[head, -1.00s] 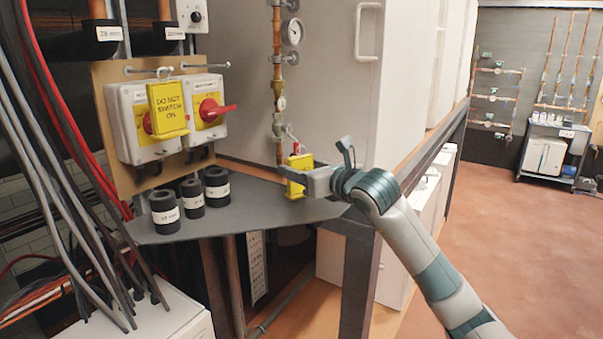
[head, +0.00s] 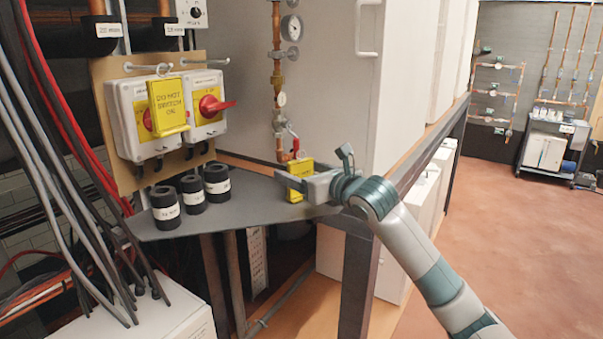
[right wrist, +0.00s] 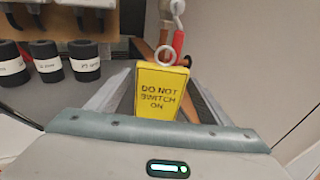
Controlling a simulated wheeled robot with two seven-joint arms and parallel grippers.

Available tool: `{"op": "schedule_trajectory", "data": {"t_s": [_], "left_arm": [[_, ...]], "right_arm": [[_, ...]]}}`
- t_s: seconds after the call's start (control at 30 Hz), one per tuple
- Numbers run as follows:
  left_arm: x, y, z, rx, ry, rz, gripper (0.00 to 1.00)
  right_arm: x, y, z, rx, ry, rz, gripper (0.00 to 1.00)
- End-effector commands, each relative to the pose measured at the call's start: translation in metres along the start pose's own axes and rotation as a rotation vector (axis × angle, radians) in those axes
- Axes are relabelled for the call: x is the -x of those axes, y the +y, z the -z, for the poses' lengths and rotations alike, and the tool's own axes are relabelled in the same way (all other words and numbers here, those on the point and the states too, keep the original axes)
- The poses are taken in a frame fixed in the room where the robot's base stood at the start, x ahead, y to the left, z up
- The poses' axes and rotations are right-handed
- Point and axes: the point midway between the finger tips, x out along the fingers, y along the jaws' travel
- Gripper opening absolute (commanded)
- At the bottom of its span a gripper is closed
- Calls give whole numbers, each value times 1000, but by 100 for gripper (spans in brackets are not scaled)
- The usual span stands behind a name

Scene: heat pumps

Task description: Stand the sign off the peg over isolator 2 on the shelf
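A yellow sign (head: 298,184) is at the right end of the grey shelf (head: 250,205), low over its surface. I cannot tell whether its lower edge touches. The right wrist view shows its "DO NOT SWITCH ON" face (right wrist: 160,92) and ring, upright. My left gripper is out of view.
Three black labelled pipe sleeves (head: 192,193) stand on the left of the shelf. A copper pipe (head: 277,60) with gauges and a red-handled valve rises just behind the held sign. A white cabinet (head: 340,110) stands behind. The shelf's middle is bare.

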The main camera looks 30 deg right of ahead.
Motion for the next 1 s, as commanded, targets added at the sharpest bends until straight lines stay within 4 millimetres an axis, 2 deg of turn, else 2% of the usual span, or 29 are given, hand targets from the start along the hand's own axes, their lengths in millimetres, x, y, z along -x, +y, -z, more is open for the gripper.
{"op": "schedule_trajectory", "data": {"t_s": [0.3, 0.37, 0.57, 0.9, 1.0], "left_arm": [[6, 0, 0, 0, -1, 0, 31], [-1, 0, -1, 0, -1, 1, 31], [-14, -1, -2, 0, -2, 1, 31], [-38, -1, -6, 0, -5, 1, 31], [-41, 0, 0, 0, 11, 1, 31]], "right_arm": [[1, 0, -5, 1, 0, 0, 73], [6, 0, -1, 2, -1, 0, 73], [34, 0, 1, 3, -2, 0, 73], [95, 0, 0, 3, -1, 1, 73], [107, 0, -1, 2, -1, 0, 73]]}}
